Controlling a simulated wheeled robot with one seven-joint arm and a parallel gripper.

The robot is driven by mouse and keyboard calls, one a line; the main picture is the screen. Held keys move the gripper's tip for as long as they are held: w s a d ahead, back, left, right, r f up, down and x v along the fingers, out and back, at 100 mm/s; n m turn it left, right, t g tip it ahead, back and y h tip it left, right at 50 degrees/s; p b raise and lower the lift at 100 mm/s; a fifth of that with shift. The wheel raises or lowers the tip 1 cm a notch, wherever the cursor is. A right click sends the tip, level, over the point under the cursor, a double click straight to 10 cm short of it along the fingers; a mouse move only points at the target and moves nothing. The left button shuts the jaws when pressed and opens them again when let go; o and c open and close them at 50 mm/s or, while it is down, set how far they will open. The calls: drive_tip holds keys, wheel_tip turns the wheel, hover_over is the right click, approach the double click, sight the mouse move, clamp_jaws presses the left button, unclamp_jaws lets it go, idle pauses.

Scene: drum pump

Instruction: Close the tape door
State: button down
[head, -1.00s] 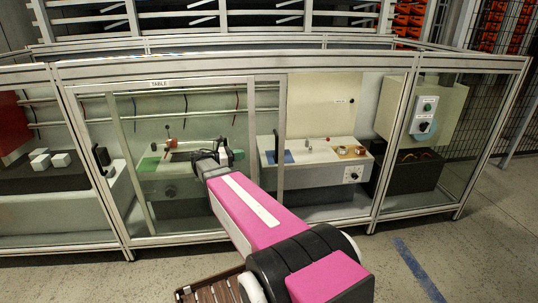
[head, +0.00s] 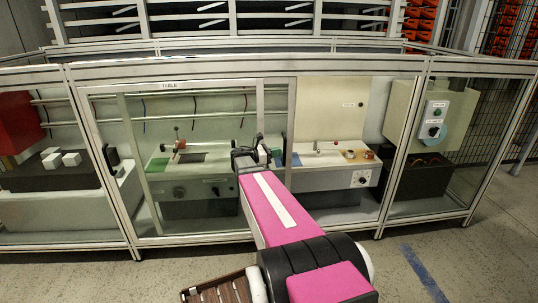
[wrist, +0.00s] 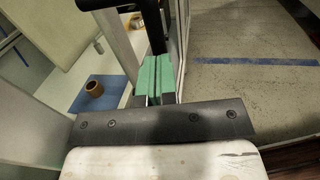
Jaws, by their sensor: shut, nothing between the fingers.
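A glass door panel (head: 190,110) in a pale metal frame covers the left part of the middle bay of the enclosure. The label above it (head: 172,85) seems to read TABLE. A dark handle (head: 112,156) is at the panel's left side. The right part of the bay (head: 335,105) looks open. My gripper (head: 246,157) is near the upright (head: 290,105) between the two parts. In the wrist view its green finger pads (wrist: 152,78) are shut together and empty, close beside a grey upright (wrist: 119,45). Contact cannot be told.
A control box (head: 434,118) is at right. The floor (head: 470,262) in front is clear.

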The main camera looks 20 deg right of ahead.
drive_tip(key=shift+d, duration=0.35)
drive_tip(key=shift+s, duration=0.1)
drive_tip(key=s+d, duration=0.5)
drive_tip(key=d, duration=1.3)
drive_tip(key=s+d, duration=0.6)
drive_tip(key=d, duration=1.3)
drive_tip(key=s+d, duration=0.6)
drive_tip(key=d, duration=1.2)
drive_tip(key=shift+s+d, duration=0.25)
drive_tip(key=shift+d+r, duration=0.1)
drive_tip(key=shift+d, duration=0.05)
drive_tip(key=w+a, duration=0.1)
drive_tip(key=a, duration=1.3)
drive_tip(key=shift+w+a, duration=0.3)
drive_tip(key=shift+a, duration=0.1)
